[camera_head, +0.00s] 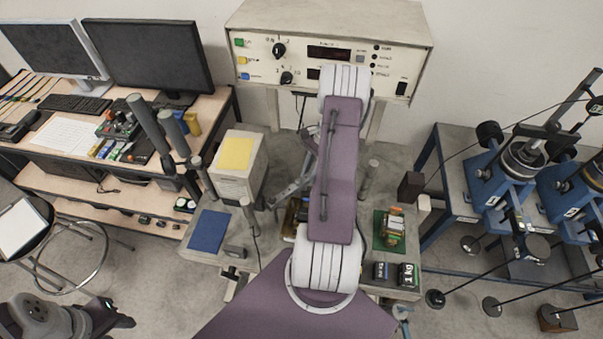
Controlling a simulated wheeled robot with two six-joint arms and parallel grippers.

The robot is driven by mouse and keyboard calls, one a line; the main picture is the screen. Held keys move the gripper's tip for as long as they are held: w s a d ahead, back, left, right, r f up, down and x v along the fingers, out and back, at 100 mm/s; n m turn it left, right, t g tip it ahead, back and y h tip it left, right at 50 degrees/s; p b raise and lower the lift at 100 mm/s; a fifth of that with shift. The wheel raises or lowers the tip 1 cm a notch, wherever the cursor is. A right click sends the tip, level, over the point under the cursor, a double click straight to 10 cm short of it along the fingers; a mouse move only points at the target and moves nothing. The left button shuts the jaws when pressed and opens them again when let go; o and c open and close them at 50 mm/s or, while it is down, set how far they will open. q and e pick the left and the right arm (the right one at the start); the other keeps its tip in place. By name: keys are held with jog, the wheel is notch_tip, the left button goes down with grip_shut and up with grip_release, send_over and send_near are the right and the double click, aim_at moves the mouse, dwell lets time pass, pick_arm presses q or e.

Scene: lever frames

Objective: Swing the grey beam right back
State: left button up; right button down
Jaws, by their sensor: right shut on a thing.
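A grey beam (289,191) shows in part on the middle bench, just left of my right arm. It runs slantwise from lower left up to the arm, which hides its other end. My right gripper (309,143) is mostly hidden behind my own purple and white arm. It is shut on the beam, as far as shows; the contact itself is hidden. My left gripper (112,316) is at the lower left corner, away from the bench, and its jaw opening is unclear.
A panel instrument (320,60) stands behind the bench. A box with a yellow top (235,153) and blue mat (208,231) lie left of my arm. A green mat (380,240) and black weights (408,275) are right. Blue lever frames (490,195) stand far right.

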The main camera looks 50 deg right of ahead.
jog(key=shift+w+d+r, duration=0.1)
jog(key=shift+w, duration=0.15)
jog(key=c, duration=1.2)
grip_release()
jog(key=shift+s, duration=0.1)
